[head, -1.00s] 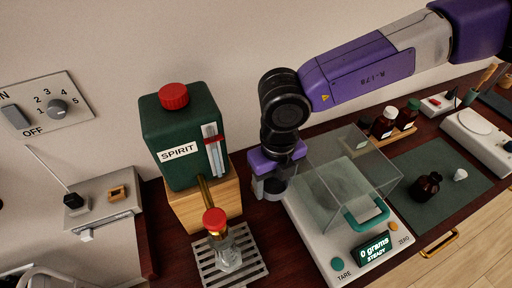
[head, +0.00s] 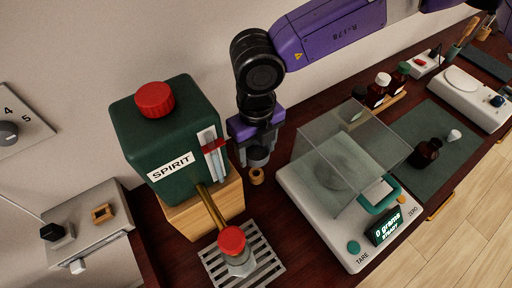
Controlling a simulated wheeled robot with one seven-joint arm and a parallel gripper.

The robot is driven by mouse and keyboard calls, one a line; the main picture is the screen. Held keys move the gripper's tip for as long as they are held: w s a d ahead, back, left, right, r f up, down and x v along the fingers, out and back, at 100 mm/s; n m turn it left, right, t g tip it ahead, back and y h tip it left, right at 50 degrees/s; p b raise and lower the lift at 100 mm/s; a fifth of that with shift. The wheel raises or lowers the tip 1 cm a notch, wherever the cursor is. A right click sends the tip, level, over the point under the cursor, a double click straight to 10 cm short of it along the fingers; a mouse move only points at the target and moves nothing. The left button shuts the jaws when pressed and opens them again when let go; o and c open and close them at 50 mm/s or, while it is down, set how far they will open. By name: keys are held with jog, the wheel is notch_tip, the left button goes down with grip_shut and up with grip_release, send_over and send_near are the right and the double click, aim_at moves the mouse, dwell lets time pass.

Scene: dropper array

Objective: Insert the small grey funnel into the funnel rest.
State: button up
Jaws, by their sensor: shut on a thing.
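My gripper (head: 257,148) points down between the green SPIRIT tank and the balance. It is shut on a small dark grey thing (head: 258,155), which looks like the small grey funnel; the fingers hide part of it. A small tan ring (head: 256,177) shows just below it and may be the funnel rest. I cannot tell whether the funnel touches the ring or is apart from it.
The SPIRIT tank (head: 172,130) on its wooden block (head: 203,212) stands close left. A red-capped bottle (head: 237,258) is on a slotted tray (head: 265,265). The glass-covered balance (head: 300,200) is close right. Bottles stand beyond the balance.

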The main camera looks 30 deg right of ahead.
aim_at(256, 156)
jog(key=shift+f+b, duration=0.2)
jog(key=shift+b, duration=0.45)
notch_tip(256, 156, down, 4)
jog(key=b, duration=0.4)
jog(key=shift+b, duration=0.4)
jog(key=shift+b, duration=1)
jog(key=shift+f+b, duration=1.35)
jog(key=shift+b, duration=0.5)
dwell(0.4)
jog(key=o, duration=1.3)
jog(key=shift+o, duration=0.2)
jog(key=shift+r, duration=0.1)
jog(key=shift+r, duration=3.85)
